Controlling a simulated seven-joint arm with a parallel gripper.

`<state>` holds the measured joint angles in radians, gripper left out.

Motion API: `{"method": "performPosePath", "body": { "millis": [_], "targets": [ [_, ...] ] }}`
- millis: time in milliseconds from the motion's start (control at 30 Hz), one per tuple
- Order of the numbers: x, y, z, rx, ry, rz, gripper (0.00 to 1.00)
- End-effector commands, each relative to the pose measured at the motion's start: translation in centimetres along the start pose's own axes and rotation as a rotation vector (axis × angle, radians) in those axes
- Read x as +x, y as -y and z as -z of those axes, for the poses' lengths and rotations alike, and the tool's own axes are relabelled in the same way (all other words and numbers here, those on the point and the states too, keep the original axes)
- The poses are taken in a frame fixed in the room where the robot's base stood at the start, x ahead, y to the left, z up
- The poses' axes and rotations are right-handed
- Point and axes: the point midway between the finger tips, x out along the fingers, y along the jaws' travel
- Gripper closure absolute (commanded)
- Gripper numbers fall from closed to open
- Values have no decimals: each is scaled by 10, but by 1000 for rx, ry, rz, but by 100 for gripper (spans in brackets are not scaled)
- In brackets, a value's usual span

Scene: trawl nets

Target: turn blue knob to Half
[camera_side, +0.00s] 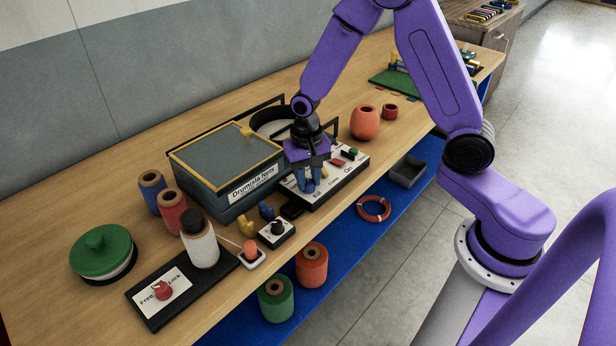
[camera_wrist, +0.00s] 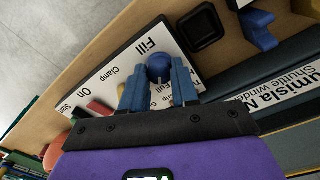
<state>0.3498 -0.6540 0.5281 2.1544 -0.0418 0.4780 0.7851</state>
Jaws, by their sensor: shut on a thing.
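The blue knob (camera_wrist: 159,67) sits on a white control panel (camera_wrist: 125,62) beside the large word Fill. My gripper (camera_wrist: 159,85) has one blue finger on each side of the knob and is shut on it. A small label that seems to read Full shows between the fingers; other small print near them is partly covered, and I cannot read Half. In the side view my gripper (camera_side: 309,186) points down at the near left part of the panel (camera_side: 330,182). The knob is hard to tell from the fingers there. Which mark the knob points to is unclear.
The panel also carries a red control (camera_side: 337,162) and a green button (camera_side: 353,151). A grey box with a yellow-edged lid (camera_side: 222,163) stands close left of my gripper. A small black knob box (camera_side: 277,232) and several thread spools stand nearer. An orange pot (camera_side: 365,124) stands behind right.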

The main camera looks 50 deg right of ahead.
Motion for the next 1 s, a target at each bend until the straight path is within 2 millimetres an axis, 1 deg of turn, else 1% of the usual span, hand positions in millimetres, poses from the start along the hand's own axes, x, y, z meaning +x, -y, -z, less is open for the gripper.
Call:
{"method": "performPosePath", "body": {
  "millis": [1000],
  "targets": [
    [-1,0,0,-951,-27,0,100]
  ]
}}
